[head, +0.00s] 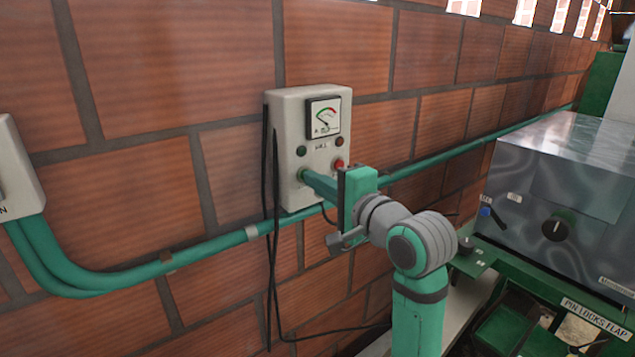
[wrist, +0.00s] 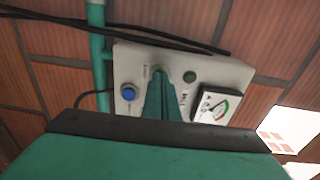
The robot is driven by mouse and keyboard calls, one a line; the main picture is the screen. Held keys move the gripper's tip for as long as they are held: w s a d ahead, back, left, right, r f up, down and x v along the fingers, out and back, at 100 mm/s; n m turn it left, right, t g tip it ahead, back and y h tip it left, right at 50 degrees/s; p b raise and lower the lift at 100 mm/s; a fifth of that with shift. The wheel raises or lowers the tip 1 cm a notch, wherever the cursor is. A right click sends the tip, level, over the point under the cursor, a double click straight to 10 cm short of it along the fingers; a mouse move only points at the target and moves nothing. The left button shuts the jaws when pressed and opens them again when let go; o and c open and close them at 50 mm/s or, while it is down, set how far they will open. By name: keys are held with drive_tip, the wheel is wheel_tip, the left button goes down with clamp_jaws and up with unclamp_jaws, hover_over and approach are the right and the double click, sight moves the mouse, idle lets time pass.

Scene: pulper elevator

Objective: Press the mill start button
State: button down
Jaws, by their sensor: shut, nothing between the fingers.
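A pale control box (head: 285,106) is fixed to the brick wall; it also shows in the wrist view (wrist: 235,75). It carries a dial meter (head: 323,117), a dark green round part (head: 301,151), a dark red one (head: 339,141) and a red one (head: 339,165). My gripper (head: 304,175) is shut and empty, its tips at the lower left of the box face. In the wrist view the tips (wrist: 158,74) reach a small greenish round part, mostly hidden behind them. I cannot tell whether they touch it or whether it is pressed. The labels are too small to read.
In the wrist view a blue button (wrist: 128,92) and a dark green round part (wrist: 190,77) flank the fingers. Black cables (head: 269,220) hang beside the box. A green pipe (head: 210,246) runs along the wall. A metal machine (head: 560,165) stands at the right.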

drive_tip(key=shift+x, duration=0.9)
drive_tip(key=shift+a, duration=0.2)
drive_tip(key=shift+s, duration=0.1)
drive_tip(key=v, duration=1.4)
drive_tip(key=shift+d+r, duration=0.15)
drive_tip(key=shift+d, duration=0.3)
drive_tip(key=shift+d, duration=0.1)
